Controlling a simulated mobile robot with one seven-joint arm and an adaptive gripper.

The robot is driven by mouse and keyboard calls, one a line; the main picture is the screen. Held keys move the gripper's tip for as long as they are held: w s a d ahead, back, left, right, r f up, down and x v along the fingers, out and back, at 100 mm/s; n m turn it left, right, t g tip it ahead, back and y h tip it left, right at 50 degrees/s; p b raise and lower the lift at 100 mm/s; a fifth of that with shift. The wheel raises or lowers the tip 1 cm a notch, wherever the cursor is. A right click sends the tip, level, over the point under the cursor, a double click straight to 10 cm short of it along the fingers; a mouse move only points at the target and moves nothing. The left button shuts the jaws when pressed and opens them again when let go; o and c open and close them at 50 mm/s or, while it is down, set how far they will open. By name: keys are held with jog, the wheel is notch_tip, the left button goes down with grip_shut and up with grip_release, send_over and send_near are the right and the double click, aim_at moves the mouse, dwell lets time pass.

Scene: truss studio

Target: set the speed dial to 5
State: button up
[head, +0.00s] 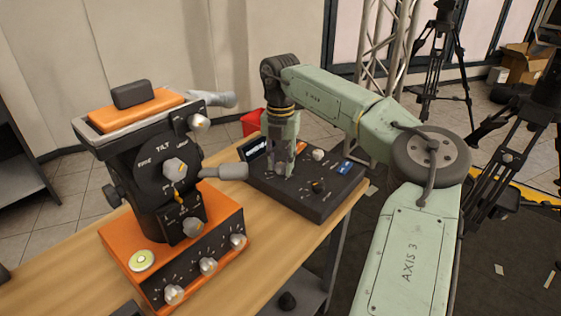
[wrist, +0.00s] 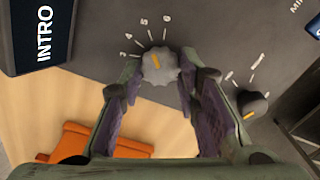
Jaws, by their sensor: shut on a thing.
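The speed dial (wrist: 161,66) is a pale grey scalloped knob with a yellow pointer line, on a dark control panel (head: 325,203). Its small scale, with marks that seem to run from 3 to 6, fans out above it in the wrist view. The pointer tilts up and left, towards the 4 and 5 marks; I cannot tell exactly where it stands. My gripper (head: 282,168) reaches down onto the panel and is shut on the dial, one finger on each side. In the head view the fingers hide most of the dial.
A dark knob with a yellow pointer (wrist: 252,104) sits right of the dial, and a silver knob (head: 318,154) stands farther back. An INTRO display (wrist: 42,38) is at left. The tall tilt-head unit (head: 165,180) on an orange base (head: 122,247) stands close left, its handle jutting towards the panel.

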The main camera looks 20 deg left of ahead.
aim_at(280, 166)
jog(key=o, duration=1.2)
jog(key=shift+c, duration=0.2)
notch_tip(280, 166, up, 12)
